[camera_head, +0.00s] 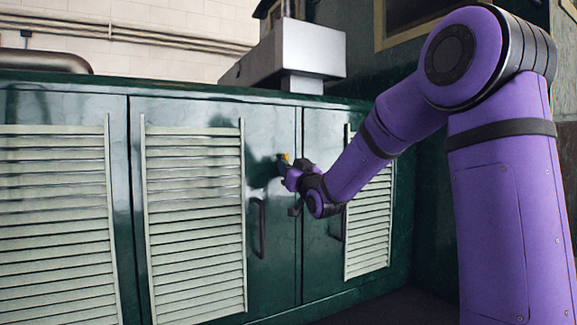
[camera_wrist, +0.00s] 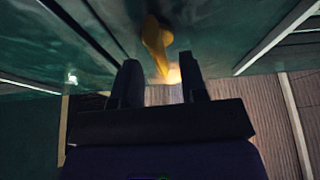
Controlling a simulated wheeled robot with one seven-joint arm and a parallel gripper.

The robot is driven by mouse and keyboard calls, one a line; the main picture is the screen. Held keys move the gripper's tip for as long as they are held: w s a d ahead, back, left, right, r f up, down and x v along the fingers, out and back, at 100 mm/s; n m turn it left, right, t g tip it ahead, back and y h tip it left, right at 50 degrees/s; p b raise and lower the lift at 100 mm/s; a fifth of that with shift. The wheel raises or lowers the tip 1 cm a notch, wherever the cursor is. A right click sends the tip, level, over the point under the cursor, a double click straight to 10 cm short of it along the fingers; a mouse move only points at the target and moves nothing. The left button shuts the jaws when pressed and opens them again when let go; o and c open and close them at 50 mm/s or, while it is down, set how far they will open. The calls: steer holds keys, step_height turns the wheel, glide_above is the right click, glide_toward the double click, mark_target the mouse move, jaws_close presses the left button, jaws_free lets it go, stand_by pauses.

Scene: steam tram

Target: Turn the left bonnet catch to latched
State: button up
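A small yellow bonnet catch (camera_head: 285,157) shows near the top right of the middle green door, mostly hidden by my gripper (camera_head: 283,172). In the wrist view the yellow catch (camera_wrist: 156,38) sticks out from the green panel, and its lower end reaches the space between my fingertips. My gripper (camera_wrist: 160,78) is open, with a dark finger on each side of the catch and a visible gap to each. I cannot tell whether the catch is latched. No second catch is visible.
Green doors carry pale louvred panels (camera_head: 195,210). Dark vertical handles stand on the middle door (camera_head: 261,228) and the right door (camera_head: 338,222), below my gripper. A grey metal box (camera_head: 300,50) stands on top of the casing. The space before the left doors is clear.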

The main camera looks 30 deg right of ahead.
steer(key=shift+x, duration=0.75)
steer(key=shift+c, duration=0.4)
jaws_close()
steer(key=shift+a+n, duration=0.1)
steer(key=shift+n, duration=0.3)
steer(key=n+g+y, duration=0.2)
steer(key=n, duration=0.5)
steer(key=n+g+y, duration=0.2)
steer(key=n, duration=0.5)
steer(key=n+g+y, duration=0.1)
steer(key=n+y, duration=0.1)
steer(key=n, duration=0.4)
steer(key=shift+a+f+n+g, duration=0.1)
steer(key=shift+f+n+g, duration=0.15)
steer(key=shift+n+g, duration=0.15)
